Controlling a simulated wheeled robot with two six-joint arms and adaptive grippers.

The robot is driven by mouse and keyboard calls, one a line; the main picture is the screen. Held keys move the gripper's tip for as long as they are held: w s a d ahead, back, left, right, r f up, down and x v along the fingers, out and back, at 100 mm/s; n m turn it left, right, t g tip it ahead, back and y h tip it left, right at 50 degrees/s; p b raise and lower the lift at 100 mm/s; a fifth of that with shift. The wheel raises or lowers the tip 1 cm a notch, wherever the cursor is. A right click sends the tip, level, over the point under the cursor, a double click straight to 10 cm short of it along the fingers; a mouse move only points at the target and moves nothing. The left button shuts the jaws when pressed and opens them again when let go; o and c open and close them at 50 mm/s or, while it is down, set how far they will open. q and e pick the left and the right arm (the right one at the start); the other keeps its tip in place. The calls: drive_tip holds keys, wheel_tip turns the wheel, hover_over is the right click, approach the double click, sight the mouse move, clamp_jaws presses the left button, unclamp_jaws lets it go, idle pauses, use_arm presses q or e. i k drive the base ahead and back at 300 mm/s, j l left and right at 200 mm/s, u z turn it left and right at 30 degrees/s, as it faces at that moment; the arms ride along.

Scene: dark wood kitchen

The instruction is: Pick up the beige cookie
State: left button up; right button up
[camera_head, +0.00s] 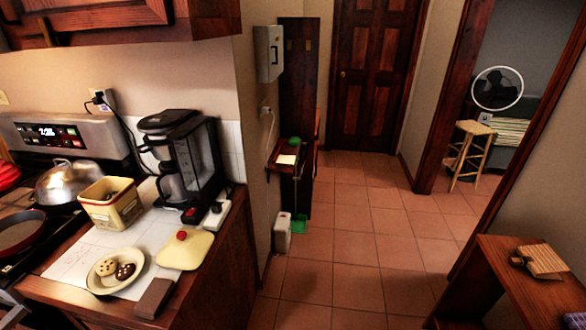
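The beige cookie (106,267) lies on a small cream plate (100,287) near the front of the counter at the lower left. A dark brown cookie (125,271) lies on the same plate, just to the right of the beige one. Both cookies are in plain sight from above. Neither of my grippers shows in the head view.
A yellow-cream tin (111,213) stands behind the plate. A pale cutting board with a red tomato-like item (181,235) is to the right, and a brown block (153,298) is at the front. A black coffee maker (181,157) stands behind. A stove with pans is at left.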

sight(107, 267)
drive_tip(key=u, duration=1.65)
